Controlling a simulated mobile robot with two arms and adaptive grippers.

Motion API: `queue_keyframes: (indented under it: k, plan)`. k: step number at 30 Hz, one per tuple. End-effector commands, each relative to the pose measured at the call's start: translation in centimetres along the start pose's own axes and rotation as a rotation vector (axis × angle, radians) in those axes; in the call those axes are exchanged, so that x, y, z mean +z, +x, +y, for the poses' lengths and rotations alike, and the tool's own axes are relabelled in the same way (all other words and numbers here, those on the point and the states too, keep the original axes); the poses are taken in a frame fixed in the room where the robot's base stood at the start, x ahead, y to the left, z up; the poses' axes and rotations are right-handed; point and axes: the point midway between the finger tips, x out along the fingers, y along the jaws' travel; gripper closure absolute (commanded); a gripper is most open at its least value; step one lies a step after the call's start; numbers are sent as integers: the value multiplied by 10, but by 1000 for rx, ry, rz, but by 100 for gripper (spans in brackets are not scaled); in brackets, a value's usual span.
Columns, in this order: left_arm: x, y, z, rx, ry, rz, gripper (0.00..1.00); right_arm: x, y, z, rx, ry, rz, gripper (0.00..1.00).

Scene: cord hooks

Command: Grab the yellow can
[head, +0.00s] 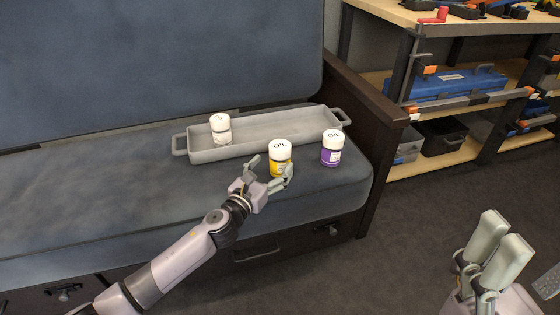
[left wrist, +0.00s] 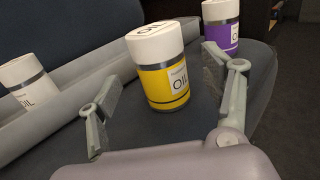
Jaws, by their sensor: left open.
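The yellow can (head: 280,160), with a white lid and an OIL label, stands upright on the blue sofa seat in front of the grey tray. My left gripper (head: 271,171) is open at its near side, one finger to each side. In the left wrist view the yellow can (left wrist: 164,80) stands ahead between the spread fingers (left wrist: 163,75), with gaps showing at both sides. It hides none of its lid or label there. My right gripper (head: 505,231) hangs at the lower right, far from the can; its jaw opening is unclear.
A purple can (head: 331,152) stands close to the right of the yellow one. A white can (head: 220,132) stands in the long grey tray (head: 180,146) behind. The dark sofa arm (head: 365,110) bounds the right; the seat at left is clear.

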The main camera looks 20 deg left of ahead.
Motion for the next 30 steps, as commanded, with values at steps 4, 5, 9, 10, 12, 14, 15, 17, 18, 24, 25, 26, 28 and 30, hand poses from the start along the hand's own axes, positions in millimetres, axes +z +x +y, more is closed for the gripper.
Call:
queue_keyframes:
  k: [4,5,9,10,12,14,15,17,18,24,25,26,28,30]
  plan:
    - [2,14,0,-1,1,-4,27,2,-4,0,-2,0,1,31]
    - [3,19,0,-1,0,-4,27,2,-4,0,-4,-1,3,31]
    - [4,38,0,0,-1,-3,27,3,6,0,-13,-7,47,31]
    - [4,42,0,0,-1,-2,27,3,7,0,-14,-8,49,31]
    - [5,48,1,1,1,-2,27,3,8,0,-18,-8,56,31]
    - [5,51,0,0,0,-1,27,3,9,0,-20,-9,59,31]
    - [5,52,0,0,-1,-1,27,3,10,0,-20,-9,59,31]
    - [6,52,0,0,-1,0,27,3,10,0,-20,-9,59,31]
    - [6,52,0,0,-1,0,27,3,10,0,-20,-9,59,31]
    - [6,52,0,0,-1,0,33,3,10,0,-20,-8,59,31]
    - [6,51,0,0,-1,0,35,3,10,0,-20,-8,59,31]
    - [6,51,0,0,-1,0,37,3,10,0,-20,-8,59,31]
    - [6,51,0,0,-1,0,42,3,10,0,-20,-8,59,31]
    - [6,51,0,0,-1,0,47,3,10,0,-20,-8,59,31]
